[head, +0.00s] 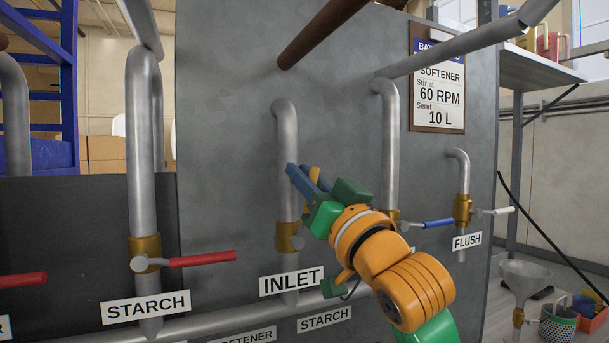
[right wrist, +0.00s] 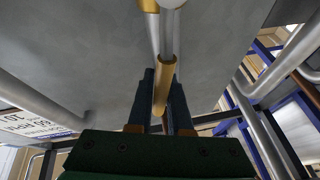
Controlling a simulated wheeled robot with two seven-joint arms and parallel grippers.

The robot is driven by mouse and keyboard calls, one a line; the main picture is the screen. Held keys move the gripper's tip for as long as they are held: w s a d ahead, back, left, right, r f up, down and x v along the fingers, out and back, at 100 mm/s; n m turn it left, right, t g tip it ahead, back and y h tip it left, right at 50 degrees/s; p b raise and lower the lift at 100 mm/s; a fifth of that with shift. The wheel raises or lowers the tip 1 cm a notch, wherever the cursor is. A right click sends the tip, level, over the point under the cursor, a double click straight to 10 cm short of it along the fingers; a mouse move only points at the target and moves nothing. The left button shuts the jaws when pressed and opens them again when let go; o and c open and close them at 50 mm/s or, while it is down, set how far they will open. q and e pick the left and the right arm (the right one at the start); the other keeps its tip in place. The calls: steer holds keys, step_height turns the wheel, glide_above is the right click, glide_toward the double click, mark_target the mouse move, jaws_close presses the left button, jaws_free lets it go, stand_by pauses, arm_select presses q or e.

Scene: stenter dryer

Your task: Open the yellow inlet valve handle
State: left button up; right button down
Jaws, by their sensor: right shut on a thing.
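The inlet valve (head: 287,237) has a brass body on a vertical grey pipe, above the INLET label (head: 291,281). The yellow handle (head: 314,173) shows only as a small piece between the blue fingers of my right gripper (head: 303,180). My right gripper is shut on this handle, and its green and orange body hides the rest in the head view. In the right wrist view the yellow handle (right wrist: 164,85) runs down from a silver stem and lies between the two dark fingers. My left gripper is not in view.
To the left is the starch valve with a red handle (head: 203,259). To the right are a blue handle (head: 438,223) and the flush valve's white handle (head: 494,212). A brown bar (head: 325,32) juts out above. The grey panel (head: 225,130) stands behind the pipes.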

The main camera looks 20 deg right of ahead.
steer(key=c, duration=1)
jaws_free()
steer(key=shift+o, duration=0.8)
steer(key=shift+w+f, duration=0.1)
steer(key=shift+w, duration=0.1)
steer(key=shift+s, duration=0.1)
steer(key=b+v, duration=0.4)
steer(key=v, duration=0.3)
